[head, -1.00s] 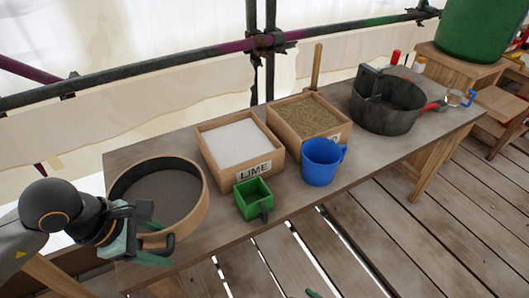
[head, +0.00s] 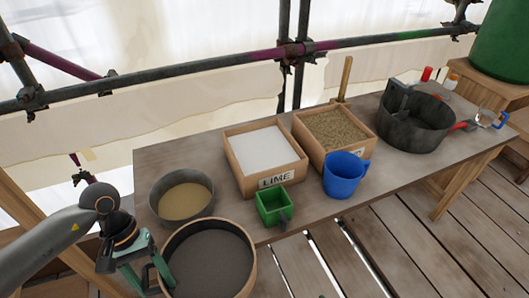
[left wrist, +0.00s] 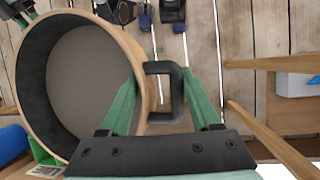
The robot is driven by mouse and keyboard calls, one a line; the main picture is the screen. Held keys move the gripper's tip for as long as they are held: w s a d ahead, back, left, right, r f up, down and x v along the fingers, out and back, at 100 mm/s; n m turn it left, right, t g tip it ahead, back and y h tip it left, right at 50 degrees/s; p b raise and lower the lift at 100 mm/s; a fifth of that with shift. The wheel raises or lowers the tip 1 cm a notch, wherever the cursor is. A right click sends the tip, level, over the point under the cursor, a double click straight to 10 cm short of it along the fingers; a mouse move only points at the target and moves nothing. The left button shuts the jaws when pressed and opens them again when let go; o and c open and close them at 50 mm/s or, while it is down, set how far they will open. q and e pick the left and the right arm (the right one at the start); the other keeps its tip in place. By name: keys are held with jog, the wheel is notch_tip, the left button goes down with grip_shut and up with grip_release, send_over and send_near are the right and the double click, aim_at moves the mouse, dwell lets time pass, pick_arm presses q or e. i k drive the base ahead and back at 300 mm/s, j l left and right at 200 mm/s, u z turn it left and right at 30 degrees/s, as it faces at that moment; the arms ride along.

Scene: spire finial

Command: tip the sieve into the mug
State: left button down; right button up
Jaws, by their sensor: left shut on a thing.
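The sieve (head: 238,240), a round wooden hoop with a grey mesh, is off to the front left in the head view. My left gripper (head: 152,272) is shut on the sieve's dark handle, which also shows between the green fingers in the left wrist view (left wrist: 165,66). The sieve looks roughly level, and its hoop (left wrist: 122,40) fills the left of that view. The blue mug (head: 343,182) stands upright on the table, to the right of the sieve; its inside is mostly hidden. Part of my right gripper (left wrist: 18,10) seems to show at the wrist view's top left corner; its jaws are unclear.
A round pan of sand-coloured material (head: 184,201) stands just behind the sieve. A green scoop box (head: 273,208) lies between sieve and mug. Behind are the lime box (head: 268,160), a second box (head: 337,128) and a dark pot (head: 417,125). Scaffold poles run behind the table.

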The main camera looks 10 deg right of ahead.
aim_at(343, 170)
jog(key=l+z, duration=0.2)
jog(key=z, duration=0.35)
jog(key=l+z, duration=0.2)
jog(key=l, duration=0.2)
jog(key=i+l+z, duration=0.2)
jog(key=l, duration=0.2)
jog(key=l+z, duration=0.15)
jog(key=l, duration=0.25)
jog(key=i+l, duration=0.1)
jog(key=l, duration=0.3)
jog(key=i+l, duration=0.1)
jog(key=l, duration=0.3)
jog(key=i+l+z, duration=0.1)
jog(key=l, duration=0.3)
jog(key=i+l, duration=0.1)
jog(key=l, duration=0.3)
jog(key=i+l, duration=0.1)
jog(key=l, duration=0.25)
jog(key=i+l+z, duration=0.1)
jog(key=l, duration=0.3)
